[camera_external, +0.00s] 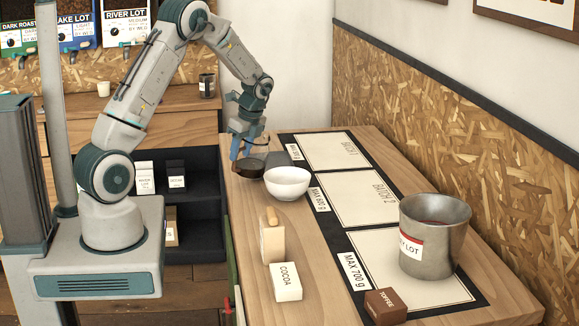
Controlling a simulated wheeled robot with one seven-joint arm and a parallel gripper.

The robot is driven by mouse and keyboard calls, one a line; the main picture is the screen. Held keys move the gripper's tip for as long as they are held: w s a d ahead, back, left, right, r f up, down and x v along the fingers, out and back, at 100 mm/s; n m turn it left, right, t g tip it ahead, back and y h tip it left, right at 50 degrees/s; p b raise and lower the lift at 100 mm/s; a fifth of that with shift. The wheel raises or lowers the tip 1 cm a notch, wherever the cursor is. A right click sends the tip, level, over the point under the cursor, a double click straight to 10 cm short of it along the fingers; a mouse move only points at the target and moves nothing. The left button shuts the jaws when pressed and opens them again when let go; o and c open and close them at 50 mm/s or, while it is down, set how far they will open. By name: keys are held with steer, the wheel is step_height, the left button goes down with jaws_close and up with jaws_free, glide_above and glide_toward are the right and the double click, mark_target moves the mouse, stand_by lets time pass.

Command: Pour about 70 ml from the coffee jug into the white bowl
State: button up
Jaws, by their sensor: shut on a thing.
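The white bowl (288,186) stands upright on the wooden table, left of the mat with the batch squares. The coffee jug (249,169) shows as a small dark brown vessel just left of and behind the bowl. My gripper (240,150) reaches down from above and is shut on the jug, at its upper side. The jug's rim is close to the bowl's left rim; I cannot tell whether they touch. The jug's tilt and any stream of liquid are too small to make out. The bowl's inside looks white where it shows.
A metal bucket (434,238) with a red-and-white label stands on the front batch square. A wooden-handled block (271,238), a white cocoa box (286,283) and a brown toffee box (385,306) are nearer the front. The middle batch square (356,196) is clear.

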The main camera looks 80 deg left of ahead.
steer(key=w+d+g+y+b, duration=0.1)
steer(key=w+d+r+g+y+b, duration=0.1)
steer(key=d+g+y+b, duration=0.1)
steer(key=shift+w+g+y, duration=0.3)
steer(key=shift+w, duration=0.1)
steer(key=shift+w+f+g+y+b, duration=0.15)
steer(key=shift+f+g+y+b, duration=0.2)
steer(key=shift+g+b, duration=0.5)
jaws_close()
steer(key=shift+w+d+r+n+g+y+b, duration=0.1)
steer(key=shift+w+d+n+g+y+b, duration=0.15)
steer(key=shift+g+y+b, duration=0.65)
steer(key=shift+w+d+n+g+y+b, duration=0.15)
steer(key=shift+d+n+g+y+b, duration=0.25)
steer(key=shift+g+b, duration=0.75)
steer(key=shift+w+d+y, duration=0.2)
steer(key=shift+w+y, duration=0.05)
